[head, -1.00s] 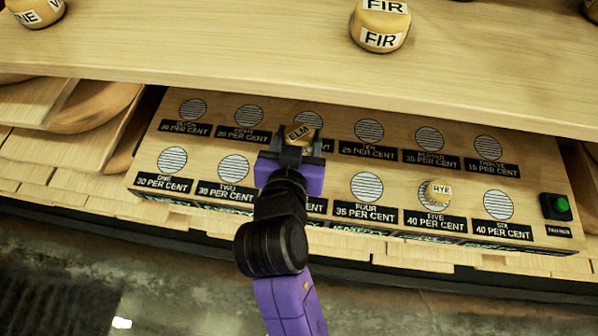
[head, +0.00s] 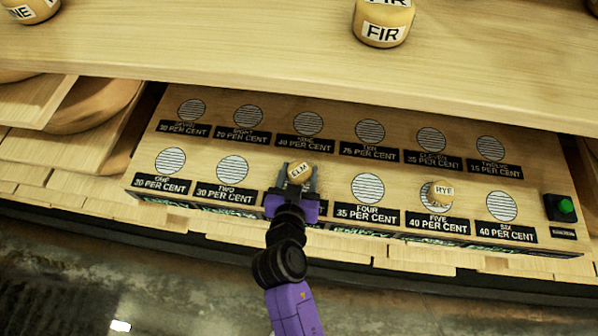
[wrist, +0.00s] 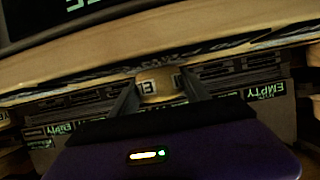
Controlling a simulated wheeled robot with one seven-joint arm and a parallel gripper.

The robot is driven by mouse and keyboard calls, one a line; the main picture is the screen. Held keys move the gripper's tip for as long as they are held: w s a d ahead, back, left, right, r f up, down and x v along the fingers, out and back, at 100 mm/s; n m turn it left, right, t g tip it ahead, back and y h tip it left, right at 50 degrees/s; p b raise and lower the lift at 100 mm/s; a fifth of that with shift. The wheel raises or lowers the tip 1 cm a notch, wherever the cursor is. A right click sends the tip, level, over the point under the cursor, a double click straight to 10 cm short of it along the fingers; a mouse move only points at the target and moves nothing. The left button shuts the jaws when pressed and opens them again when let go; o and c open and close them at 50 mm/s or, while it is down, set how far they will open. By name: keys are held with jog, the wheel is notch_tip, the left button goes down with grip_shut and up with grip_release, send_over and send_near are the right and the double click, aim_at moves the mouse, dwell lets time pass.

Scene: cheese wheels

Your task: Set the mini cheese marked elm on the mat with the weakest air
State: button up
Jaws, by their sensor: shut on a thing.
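The mini cheese marked ELM (head: 299,172) is between the fingers of my gripper (head: 299,180), which is shut on it. In the wrist view the cheese (wrist: 148,86) is also between the fingertips. It is over the front row where mat three would be, hiding that mat and most of its label; I cannot tell its height. Round striped mats stand in two rows on a wooden panel. Mat twelve (head: 491,149) at back right seems to read 15 per cent. Mat nine (head: 308,122) reads 40, four (head: 367,187) 35 and six (head: 502,205) 40. Several other labels are blurred.
A cheese marked RYE (head: 441,194) sits on mat five. A green button (head: 566,206) is at the panel's right end. A wooden shelf (head: 230,50) overhangs the back, bearing a FIR cheese (head: 383,22) and others. EMPTY signs (wrist: 264,91) show in the wrist view.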

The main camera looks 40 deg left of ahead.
jog(key=shift+f, duration=0.15)
jog(key=o, duration=1.5)
jog(key=shift+c, duration=0.2)
jog(key=shift+r, duration=0.3)
jog(key=v, duration=1.2)
jog(key=shift+f, duration=0.2)
